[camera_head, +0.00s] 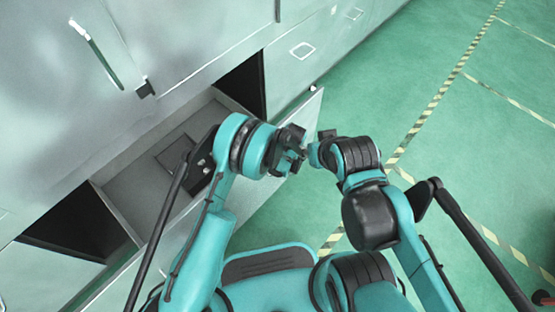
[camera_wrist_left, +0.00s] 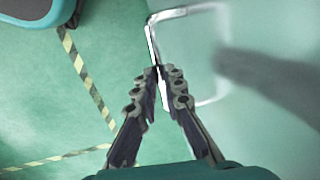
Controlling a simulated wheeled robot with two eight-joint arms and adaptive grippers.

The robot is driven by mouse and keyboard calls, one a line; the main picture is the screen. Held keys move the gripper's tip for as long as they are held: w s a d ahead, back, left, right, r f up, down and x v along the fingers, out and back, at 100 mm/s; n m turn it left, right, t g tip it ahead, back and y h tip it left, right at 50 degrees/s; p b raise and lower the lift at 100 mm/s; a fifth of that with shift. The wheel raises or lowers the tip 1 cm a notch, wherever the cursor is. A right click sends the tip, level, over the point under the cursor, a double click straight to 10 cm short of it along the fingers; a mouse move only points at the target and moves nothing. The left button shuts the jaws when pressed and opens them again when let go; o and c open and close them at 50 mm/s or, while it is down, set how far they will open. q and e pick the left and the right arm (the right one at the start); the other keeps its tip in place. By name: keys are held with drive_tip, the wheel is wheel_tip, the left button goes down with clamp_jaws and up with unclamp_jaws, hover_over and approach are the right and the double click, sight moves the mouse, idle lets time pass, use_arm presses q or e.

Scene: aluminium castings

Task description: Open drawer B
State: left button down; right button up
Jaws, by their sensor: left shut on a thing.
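A grey drawer (camera_head: 130,190) stands pulled out from the cabinet in the head view, with its inside floor showing. No letter is readable on it. A pale loop handle (camera_wrist_left: 180,12) is on a light panel in the left wrist view. My left gripper (camera_wrist_left: 158,75) is shut on the near side bar of this handle. In the head view my left gripper (camera_head: 292,155) is at the drawer's front, and the handle is hidden there. My right gripper (camera_head: 316,153) is close beside the left one; its fingers are too hidden to judge.
Dark gaps show on both sides of the drawer.

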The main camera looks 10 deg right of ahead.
use_arm(q)
drive_tip(key=shift+s+d, duration=0.1)
drive_tip(key=c, duration=1.6)
unclamp_jaws()
wheel_tip(320, 180, up, 10)
drive_tip(key=shift+s, duration=0.1)
